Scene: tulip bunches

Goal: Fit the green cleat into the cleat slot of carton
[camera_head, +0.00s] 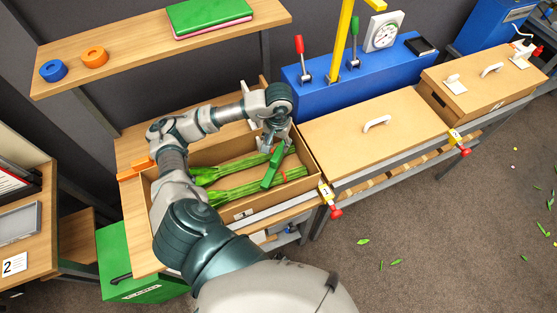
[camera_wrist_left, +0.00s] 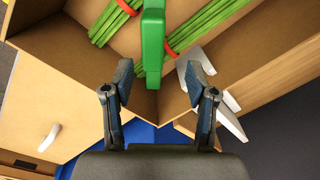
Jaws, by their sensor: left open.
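The green cleat (camera_head: 270,172) is a bar lying across the tulip stems (camera_head: 240,187) inside the open brown carton (camera_head: 234,213). In the left wrist view the cleat (camera_wrist_left: 153,45) points down between my fingers, with a gap on each side. My left gripper (camera_head: 277,138) is open above the cleat's back end; its spread fingertips show in the left wrist view (camera_wrist_left: 159,72). The stems (camera_wrist_left: 200,30) carry red bands. White pieces (camera_wrist_left: 232,120) stand at the carton wall; I cannot tell whether they form the slot. My right gripper is not in view.
A lidded box (camera_head: 375,140) with a white handle stands right of the carton. A blue machine (camera_head: 350,72) with levers and a dial is behind. A wooden shelf (camera_head: 130,60) hangs above at the back.

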